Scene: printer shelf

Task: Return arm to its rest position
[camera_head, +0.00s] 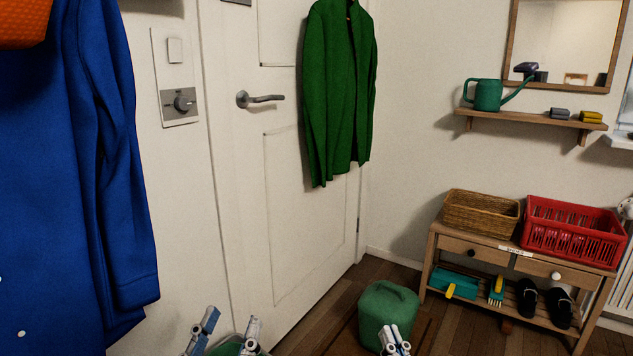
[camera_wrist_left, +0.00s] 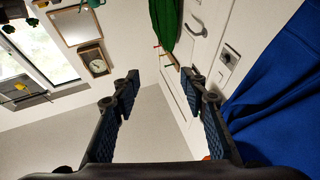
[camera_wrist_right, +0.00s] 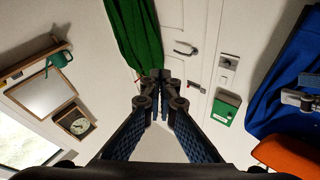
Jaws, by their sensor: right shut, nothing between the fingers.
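My left gripper (camera_head: 228,326) is at the bottom edge of the head view, in front of the white door. Its fingers stand apart with nothing between them, and this also shows in the left wrist view (camera_wrist_left: 160,80). My right gripper (camera_head: 395,338) is at the bottom edge, right of the left one, in front of the green pouf (camera_head: 387,302). Its fingertips meet in the right wrist view (camera_wrist_right: 160,76), with nothing held. Most of both arms lies outside the head view.
A blue coat (camera_head: 75,170) hangs close on the left. A green cardigan (camera_head: 338,95) hangs on the white door (camera_head: 285,225). A wooden bench (camera_head: 460,244) with a wicker basket (camera_head: 480,212) and a red crate (camera_head: 570,230) stands at right. Some floor shows before it.

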